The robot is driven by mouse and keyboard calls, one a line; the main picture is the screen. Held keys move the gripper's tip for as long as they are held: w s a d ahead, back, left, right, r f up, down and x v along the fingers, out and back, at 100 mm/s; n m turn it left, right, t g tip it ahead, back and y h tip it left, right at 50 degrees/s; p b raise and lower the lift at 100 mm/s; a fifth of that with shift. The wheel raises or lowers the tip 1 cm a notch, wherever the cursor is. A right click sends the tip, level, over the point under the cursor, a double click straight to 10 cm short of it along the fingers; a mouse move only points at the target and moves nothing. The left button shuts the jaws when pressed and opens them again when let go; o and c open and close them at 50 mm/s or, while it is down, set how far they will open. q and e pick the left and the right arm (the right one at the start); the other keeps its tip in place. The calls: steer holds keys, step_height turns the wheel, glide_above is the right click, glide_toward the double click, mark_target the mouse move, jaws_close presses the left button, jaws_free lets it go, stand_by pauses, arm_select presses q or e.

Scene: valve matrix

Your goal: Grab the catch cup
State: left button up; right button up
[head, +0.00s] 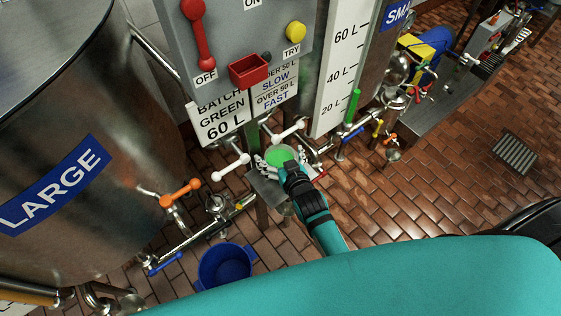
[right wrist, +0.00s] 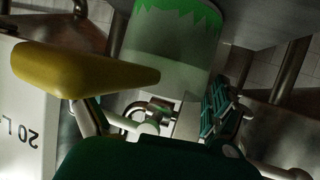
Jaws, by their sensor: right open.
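The catch cup (head: 280,154) is a clear cup with bright green in it, at the small grey shelf under the control panel. My right gripper (head: 279,162) is open at the cup, with pale fingers spread to either side of it. I cannot tell whether they touch it. In the right wrist view, the cup (right wrist: 172,45) fills the upper middle, clear with a ragged green band, and a teal ribbed part shows to its right. My left gripper is not in view.
White-handled valves (head: 230,167) flank the shelf (head: 263,188) closely. A grey panel (head: 240,45) with a red lever hangs above. A blue bucket (head: 225,266) stands on the floor below. A yellow rounded bar (right wrist: 75,72) is close to the wrist camera.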

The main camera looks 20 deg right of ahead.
steer(key=shift+c, duration=0.3)
steer(key=c, duration=1.1)
steer(key=shift+c, duration=0.5)
steer(key=shift+r, duration=0.2)
